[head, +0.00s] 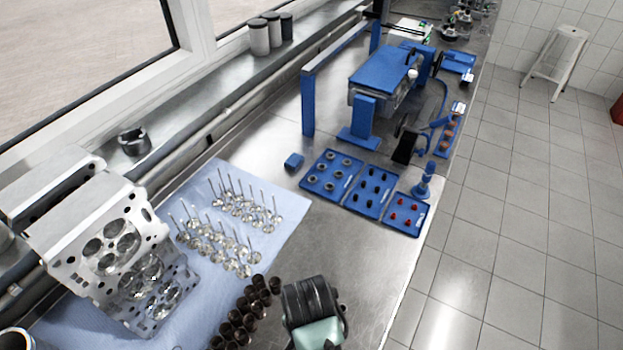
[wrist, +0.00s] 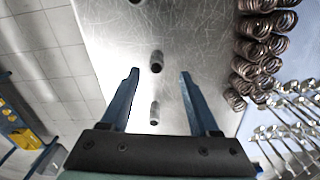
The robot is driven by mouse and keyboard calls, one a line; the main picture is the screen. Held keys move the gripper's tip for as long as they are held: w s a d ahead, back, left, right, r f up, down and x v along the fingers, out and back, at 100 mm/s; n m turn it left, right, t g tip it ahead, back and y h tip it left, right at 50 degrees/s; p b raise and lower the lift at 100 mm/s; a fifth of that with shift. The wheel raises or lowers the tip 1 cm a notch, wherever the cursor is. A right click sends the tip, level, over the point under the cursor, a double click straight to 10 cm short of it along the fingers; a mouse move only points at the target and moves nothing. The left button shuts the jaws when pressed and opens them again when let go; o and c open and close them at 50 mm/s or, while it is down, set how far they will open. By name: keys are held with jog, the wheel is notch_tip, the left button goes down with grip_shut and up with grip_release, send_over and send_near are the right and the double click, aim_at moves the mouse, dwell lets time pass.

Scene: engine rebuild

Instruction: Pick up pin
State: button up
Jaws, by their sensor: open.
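In the wrist view a short dark grey cylindrical pin (wrist: 157,62) stands on the steel bench top, just past and between the fingertips. A paler grey cylinder shape (wrist: 155,112) lies nearer, between the fingers; I cannot tell whether it is a second pin or a reflection. My gripper (wrist: 158,73) has its two blue fingers wide apart with nothing held. In the head view the dark wrist of my arm shows at the bottom middle; the fingers and the pin are hidden there.
Several coiled springs (wrist: 262,45) stand close on the right in the wrist view, with valves (wrist: 290,125) beyond on a blue cloth (head: 283,240). A cylinder head (head: 100,240) sits left. Blue parts trays (head: 370,192) lie farther along the bench. Bare steel surrounds the pin.

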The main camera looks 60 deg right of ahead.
jog(key=shift+s+a+f+p, duration=0.15)
jog(key=shift+f+p, duration=0.2)
jog(key=shift+f, duration=1.2)
jog(key=shift+s+d+f+p, duration=0.1)
jog(key=shift+f+p, duration=0.2)
jog(key=shift+f, duration=1.2)
jog(key=shift+c, duration=0.2)
grip_shut()
